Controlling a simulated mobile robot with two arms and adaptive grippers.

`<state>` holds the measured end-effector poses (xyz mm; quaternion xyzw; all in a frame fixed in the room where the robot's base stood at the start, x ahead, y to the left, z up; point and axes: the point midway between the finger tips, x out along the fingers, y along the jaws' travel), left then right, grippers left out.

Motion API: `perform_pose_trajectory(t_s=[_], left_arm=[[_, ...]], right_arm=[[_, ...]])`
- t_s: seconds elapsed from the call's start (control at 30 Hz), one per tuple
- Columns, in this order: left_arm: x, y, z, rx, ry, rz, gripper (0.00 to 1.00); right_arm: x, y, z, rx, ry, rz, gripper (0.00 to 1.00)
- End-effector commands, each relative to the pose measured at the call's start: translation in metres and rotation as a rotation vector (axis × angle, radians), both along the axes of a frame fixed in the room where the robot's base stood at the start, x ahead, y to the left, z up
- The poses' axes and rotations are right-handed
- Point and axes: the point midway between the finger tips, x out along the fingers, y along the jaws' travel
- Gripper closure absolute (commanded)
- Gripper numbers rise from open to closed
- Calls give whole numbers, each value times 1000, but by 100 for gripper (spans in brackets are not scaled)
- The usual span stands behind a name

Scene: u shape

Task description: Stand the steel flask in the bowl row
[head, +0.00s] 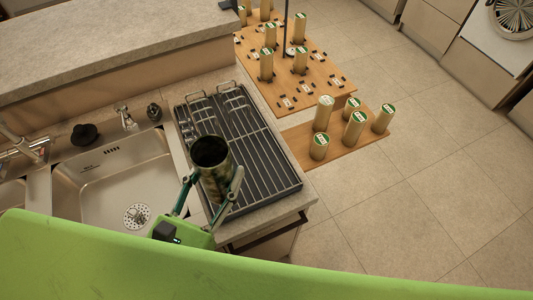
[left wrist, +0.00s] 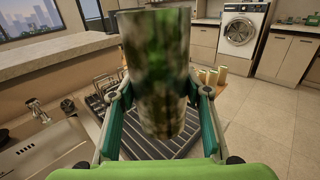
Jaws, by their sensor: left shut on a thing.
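The steel flask (head: 212,166) is a shiny, open-topped cylinder with dark and greenish reflections. My left gripper (head: 208,190) is shut on it and holds it nearly upright over the dark dish rack. In the left wrist view the flask (left wrist: 157,75) stands large between the two fingers of the left gripper (left wrist: 158,100). Whether its base touches the rack cannot be told. The dish rack (head: 262,165) has long parallel bars and wire loops at its far end; it lies on the counter right of the sink. No bowl is clearly visible. My right gripper is not in view.
A steel sink (head: 118,185) with taps is on the left. A raised grey counter (head: 100,50) stands behind. Beyond the rack, wooden boards (head: 330,95) hold several tan cylinders with green-and-white tops (head: 355,125). Tiled floor (head: 430,150) is open at right.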

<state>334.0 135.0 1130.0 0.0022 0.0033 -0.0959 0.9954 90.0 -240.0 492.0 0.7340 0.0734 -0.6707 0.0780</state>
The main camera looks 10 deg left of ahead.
Motion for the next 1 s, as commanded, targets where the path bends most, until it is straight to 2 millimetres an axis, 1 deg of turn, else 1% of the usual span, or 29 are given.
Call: perform_pose_trajectory(t_s=[0.1,0.3,0.37,0.7,0.8,0.9,1.0], left_arm=[[12,0,-7,-2,-6,4,91],[37,-2,-17,-4,-11,0,91],[44,-3,-20,-3,-11,-2,91],[92,-7,-45,2,-12,-3,91],[109,-7,-65,1,-5,1,91],[122,-8,-78,0,-5,1,91],[129,-8,-88,0,-4,1,91]], right_arm=[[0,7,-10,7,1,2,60],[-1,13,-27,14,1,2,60],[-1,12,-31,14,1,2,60],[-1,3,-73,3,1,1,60],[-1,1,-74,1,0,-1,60],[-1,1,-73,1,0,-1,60],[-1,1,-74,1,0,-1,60]])
